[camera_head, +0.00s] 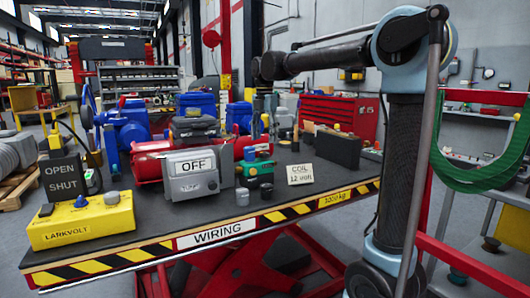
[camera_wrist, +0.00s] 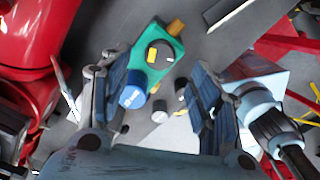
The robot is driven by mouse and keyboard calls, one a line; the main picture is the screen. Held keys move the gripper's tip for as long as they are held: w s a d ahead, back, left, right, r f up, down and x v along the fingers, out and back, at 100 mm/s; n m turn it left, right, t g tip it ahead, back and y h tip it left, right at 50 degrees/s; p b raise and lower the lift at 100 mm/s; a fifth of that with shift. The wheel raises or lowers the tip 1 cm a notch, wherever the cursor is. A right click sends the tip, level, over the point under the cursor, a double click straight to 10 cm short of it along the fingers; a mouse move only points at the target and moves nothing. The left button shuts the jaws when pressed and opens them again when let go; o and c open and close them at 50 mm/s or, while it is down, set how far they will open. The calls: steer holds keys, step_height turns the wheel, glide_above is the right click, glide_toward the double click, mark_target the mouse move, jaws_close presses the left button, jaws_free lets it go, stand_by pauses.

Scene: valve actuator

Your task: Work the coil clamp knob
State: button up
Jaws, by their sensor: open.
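A small green valve body (camera_head: 257,168) stands on the dark bench top beside a white card reading "COIL 12" (camera_head: 300,174). In the wrist view, the green body (camera_wrist: 166,76) carries a round dark part with a yellow mark (camera_wrist: 160,53), a blue round cap (camera_wrist: 132,96) and a brass end (camera_wrist: 176,27). Which of these is the coil clamp knob I cannot tell for sure. My gripper (camera_wrist: 160,88) is open and empty, pointing down over the valve, with its fingers on either side of the view. In the head view my gripper (camera_head: 264,118) is small and partly lost against the clutter.
A grey box marked "OFF" (camera_head: 191,175) and a red tank (camera_head: 148,166) stand left of the valve. A yellow box (camera_head: 80,222) sits front left. The bench front right is clear.

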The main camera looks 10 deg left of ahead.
mark_target(265, 153)
steer(key=shift+f, duration=3.1)
steer(key=c, duration=1.1)
